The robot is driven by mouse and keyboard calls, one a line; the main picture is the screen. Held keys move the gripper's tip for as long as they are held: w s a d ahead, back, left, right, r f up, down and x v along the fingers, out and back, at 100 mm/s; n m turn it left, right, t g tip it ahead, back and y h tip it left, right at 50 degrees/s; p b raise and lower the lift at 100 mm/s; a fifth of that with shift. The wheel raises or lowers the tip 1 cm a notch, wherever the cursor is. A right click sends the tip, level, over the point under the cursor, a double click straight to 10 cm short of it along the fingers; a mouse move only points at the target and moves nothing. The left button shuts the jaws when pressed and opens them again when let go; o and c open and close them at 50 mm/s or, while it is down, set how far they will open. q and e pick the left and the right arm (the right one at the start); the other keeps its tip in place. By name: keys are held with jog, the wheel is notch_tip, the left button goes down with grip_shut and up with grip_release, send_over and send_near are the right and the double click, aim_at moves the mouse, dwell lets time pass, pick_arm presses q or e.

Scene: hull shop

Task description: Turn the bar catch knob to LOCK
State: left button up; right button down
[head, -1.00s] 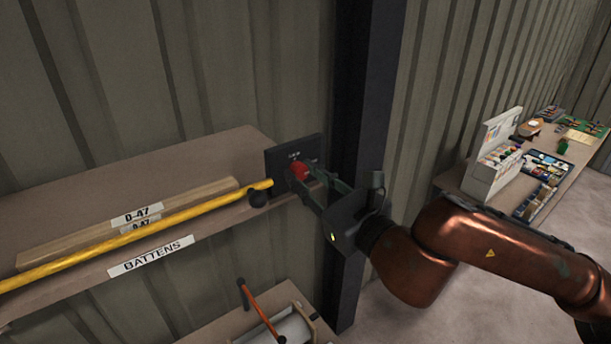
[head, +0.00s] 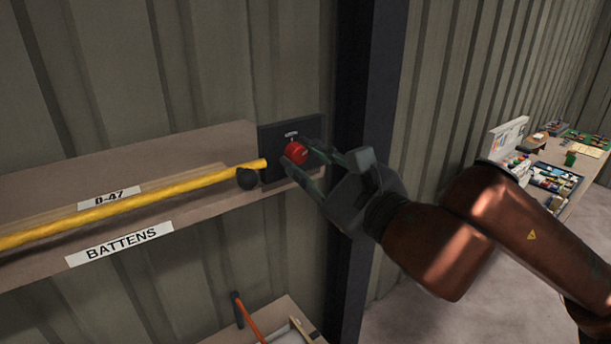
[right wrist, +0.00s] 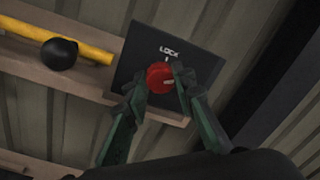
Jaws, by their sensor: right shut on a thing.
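The red bar catch knob (head: 296,153) sits on a dark square plate (head: 270,135) at the end of the batten shelf. The right wrist view shows the knob (right wrist: 160,76) with the word LOCK (right wrist: 169,50) on the plate above it and a small white mark between them. A pale marking shows on the knob's face; its exact setting is too small to tell. My right gripper (head: 300,160) is shut on the knob, a finger on either side, as the right wrist view (right wrist: 158,82) also shows. My left gripper is not in view.
A yellow bar (head: 130,208) runs along the shelf front (head: 200,215), ending by a black ball (head: 247,179) left of the plate. A dark post (head: 365,90) stands close right of the plate. A bench (head: 560,200) with supplies is far right.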

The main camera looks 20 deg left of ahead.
jog(key=n+b, duration=0.1)
jog(key=n, duration=0.2)
jog(key=shift+f, duration=0.2)
jog(key=n+b, duration=0.1)
jog(key=n, duration=0.1)
jog(key=shift+n, duration=0.4)
jog(key=n+b, duration=0.1)
jog(key=n, duration=0.2)
jog(key=shift+n, duration=2.2)
jog(key=c, duration=1.6)
grip_release()
jog(key=shift+r, duration=0.1)
